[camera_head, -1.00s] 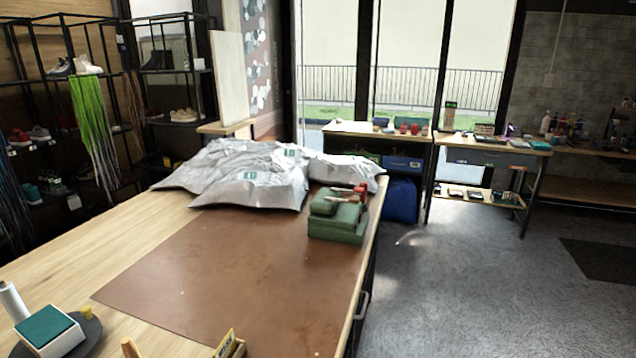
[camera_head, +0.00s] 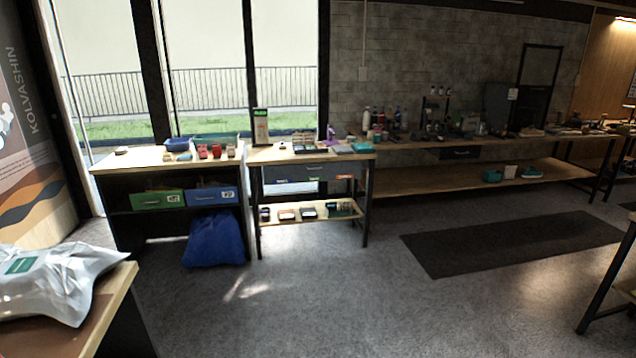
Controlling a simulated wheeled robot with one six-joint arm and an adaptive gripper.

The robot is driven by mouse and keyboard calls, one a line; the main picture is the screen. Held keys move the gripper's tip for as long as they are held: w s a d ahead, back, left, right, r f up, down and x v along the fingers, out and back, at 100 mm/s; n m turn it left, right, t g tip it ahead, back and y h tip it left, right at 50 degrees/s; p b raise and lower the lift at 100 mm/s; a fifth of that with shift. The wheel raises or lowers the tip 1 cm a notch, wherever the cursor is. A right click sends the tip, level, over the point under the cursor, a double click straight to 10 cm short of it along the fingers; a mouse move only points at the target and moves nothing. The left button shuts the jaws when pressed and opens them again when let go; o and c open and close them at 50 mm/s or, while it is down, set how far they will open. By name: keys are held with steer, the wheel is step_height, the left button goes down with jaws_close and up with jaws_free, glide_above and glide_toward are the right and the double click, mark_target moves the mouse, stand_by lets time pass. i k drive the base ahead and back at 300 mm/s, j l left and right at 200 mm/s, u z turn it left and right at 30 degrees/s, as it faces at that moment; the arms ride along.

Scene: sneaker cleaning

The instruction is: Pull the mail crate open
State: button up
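Two crates sit side by side on the shelf under the wooden-topped cabinet by the window. The left one is a green crate (camera_head: 150,202) and the right one is a blue crate (camera_head: 205,197). Each has a small white label on its front, too small to read. I cannot tell which one is the mail crate. Both appear pushed into the shelf, with some contents showing at the top of the green one. My gripper is not in view.
A blue sack (camera_head: 216,240) stands below the blue crate. A small table with a drawer (camera_head: 310,174) stands right of the cabinet. A worktable corner with a silver bag (camera_head: 55,285) is at lower left. Open floor (camera_head: 290,305) and a dark mat (camera_head: 510,243) lie in front.

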mark_target(293, 173)
steer(key=i, duration=3.65)
steer(key=i+l+u, duration=0.15)
steer(key=i, duration=0.4)
steer(key=i+l+u, duration=0.15)
steer(key=i, duration=0.45)
